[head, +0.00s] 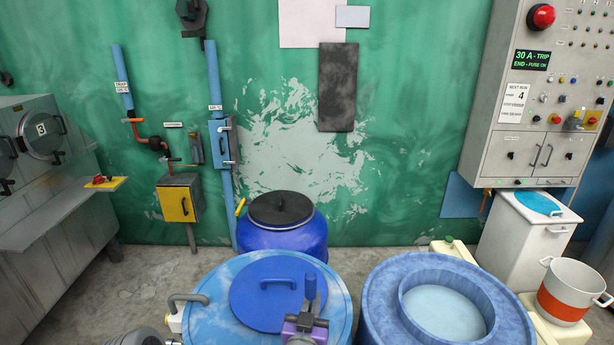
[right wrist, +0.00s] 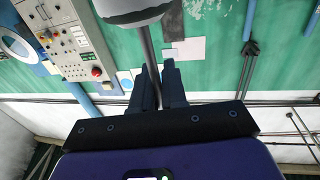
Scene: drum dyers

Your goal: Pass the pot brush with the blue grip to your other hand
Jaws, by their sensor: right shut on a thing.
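My right gripper (head: 304,322) is low in the centre of the head view, with a purple body and dark fingers. In the right wrist view its fingers (right wrist: 157,78) are closed around a thin grey shaft (right wrist: 149,48), which I take as the pot brush's. A pale rounded part (right wrist: 132,10) sits at the shaft's far end, cut by the top edge. My left gripper is not clearly visible.
A light blue drum with a blue lid (head: 262,296) stands behind the gripper. An open blue tub (head: 385,310) is to its right and a dark-lidded blue drum (head: 295,242) behind. A white bucket with an orange band (head: 565,290) stands far right. A control cabinet (head: 540,100) hangs above.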

